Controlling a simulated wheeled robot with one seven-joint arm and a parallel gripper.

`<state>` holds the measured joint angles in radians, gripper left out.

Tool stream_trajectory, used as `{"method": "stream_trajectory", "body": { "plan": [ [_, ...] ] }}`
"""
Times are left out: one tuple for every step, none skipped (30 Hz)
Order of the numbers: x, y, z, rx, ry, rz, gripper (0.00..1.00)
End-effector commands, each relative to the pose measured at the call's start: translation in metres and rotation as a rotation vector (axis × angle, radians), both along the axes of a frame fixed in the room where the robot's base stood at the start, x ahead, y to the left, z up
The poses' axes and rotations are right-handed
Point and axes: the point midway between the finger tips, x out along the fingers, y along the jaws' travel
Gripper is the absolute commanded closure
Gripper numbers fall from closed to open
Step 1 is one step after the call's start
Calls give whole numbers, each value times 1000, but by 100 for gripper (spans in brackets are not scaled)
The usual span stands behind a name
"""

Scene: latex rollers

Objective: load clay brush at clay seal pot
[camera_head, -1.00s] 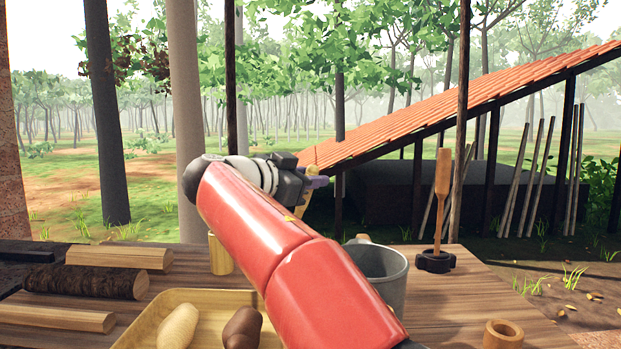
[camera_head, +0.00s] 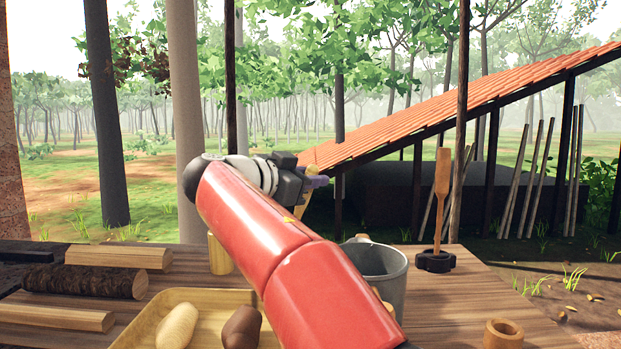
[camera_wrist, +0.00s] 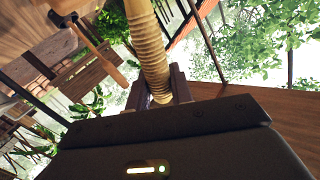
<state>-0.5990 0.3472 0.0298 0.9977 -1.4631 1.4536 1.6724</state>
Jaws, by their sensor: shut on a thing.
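My gripper (camera_wrist: 163,90) is shut on a tan, ribbed, rod-like thing (camera_wrist: 149,45), which I take to be the clay brush. It runs up out of the top of the wrist view, so its far end is out of sight. In the head view my gripper (camera_head: 312,184) is in the air beyond my red arm, above the table's far side, and the held thing is mostly hidden there. A small round wooden pot (camera_head: 503,334) stands at the front right. I cannot tell which vessel is the clay seal pot.
A yellow tray (camera_head: 150,318) holds two rounded lumps at the front. Logs (camera_head: 85,283) lie at left, near a small yellow cylinder (camera_head: 220,254).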

Motion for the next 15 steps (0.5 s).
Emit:
{"method": "stream_trajectory", "body": {
  "plan": [
    [1, 1, -3, -1, 7, 2, 100],
    [1, 1, -3, -1, 7, 2, 100],
    [1, 2, -3, -1, 7, 2, 100],
    [1, 2, -4, -1, 7, 2, 100],
    [1, 2, -4, -1, 7, 2, 100],
    [1, 2, -4, -1, 7, 2, 100],
    [1, 2, -4, -1, 7, 2, 100],
    [1, 2, -4, -1, 7, 2, 100],
    [1, 2, -4, -1, 8, 1, 100],
    [1, 2, -4, -1, 8, 2, 100],
    [1, 2, -4, -1, 8, 1, 100],
    [1, 2, -4, -1, 8, 2, 100],
    [1, 2, -3, -1, 8, 2, 100],
    [1, 2, -2, -1, 8, 2, 100],
    [1, 2, 0, -1, 7, 2, 100]
  ]
}}
